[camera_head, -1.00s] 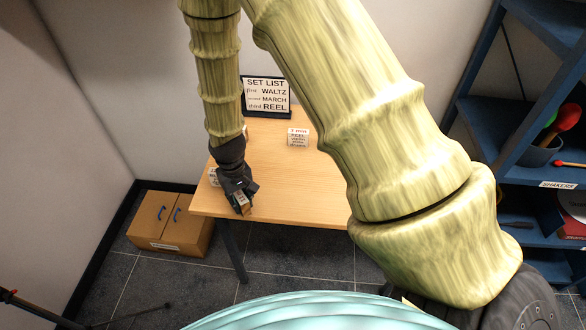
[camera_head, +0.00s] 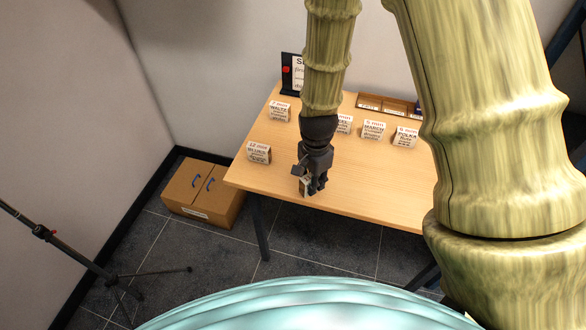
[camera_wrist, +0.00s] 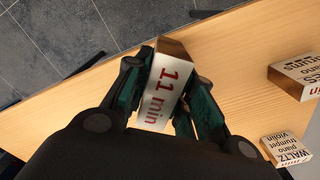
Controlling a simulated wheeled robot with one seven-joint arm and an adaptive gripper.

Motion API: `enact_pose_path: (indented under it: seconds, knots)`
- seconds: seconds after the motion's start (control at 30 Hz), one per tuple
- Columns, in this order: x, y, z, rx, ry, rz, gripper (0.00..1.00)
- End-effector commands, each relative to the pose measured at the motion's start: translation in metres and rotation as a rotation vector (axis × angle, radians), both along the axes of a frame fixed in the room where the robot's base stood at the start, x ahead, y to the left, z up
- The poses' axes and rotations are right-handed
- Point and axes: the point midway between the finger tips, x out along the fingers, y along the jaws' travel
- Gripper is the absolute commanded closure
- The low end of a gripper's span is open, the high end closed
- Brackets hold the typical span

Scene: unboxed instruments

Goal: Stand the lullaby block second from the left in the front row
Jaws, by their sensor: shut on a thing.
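My gripper (camera_head: 308,186) is shut on a pale block (camera_head: 305,188) at the table's front edge. In the wrist view the block (camera_wrist: 164,88) sits between both fingers (camera_wrist: 160,92) and shows "11 min" in red; its title is not visible. I cannot tell whether it touches the table. A "12 min" block (camera_head: 259,153) stands alone to the left of my gripper, near the front left corner. The wrist view shows a block with text ending in "ES" (camera_wrist: 297,75) at the right and the WALTZ block (camera_wrist: 287,151) below it.
Behind stand the WALTZ block (camera_head: 279,112), a block partly hidden by my gripper (camera_head: 344,124), MARCH (camera_head: 373,130) and POLKA (camera_head: 405,137).

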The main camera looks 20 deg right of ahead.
Motion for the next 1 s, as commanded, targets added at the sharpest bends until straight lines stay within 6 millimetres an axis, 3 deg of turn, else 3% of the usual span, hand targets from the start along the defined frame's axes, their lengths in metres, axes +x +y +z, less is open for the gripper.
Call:
enact_pose_path:
  seconds: [0.3, 0.6, 0.73, 1.0]
  knots:
    - [-0.026, -0.016, 0.011, -0.003, 0.0, -0.615, 1.0]
    - [-0.035, -0.021, 0.016, -0.004, -0.002, -0.884, 1.0]
    - [-0.021, -0.018, 0.016, -0.004, -0.003, -0.898, 1.0]
    - [0.031, -0.004, 0.012, -0.004, -0.003, -0.897, 1.0]
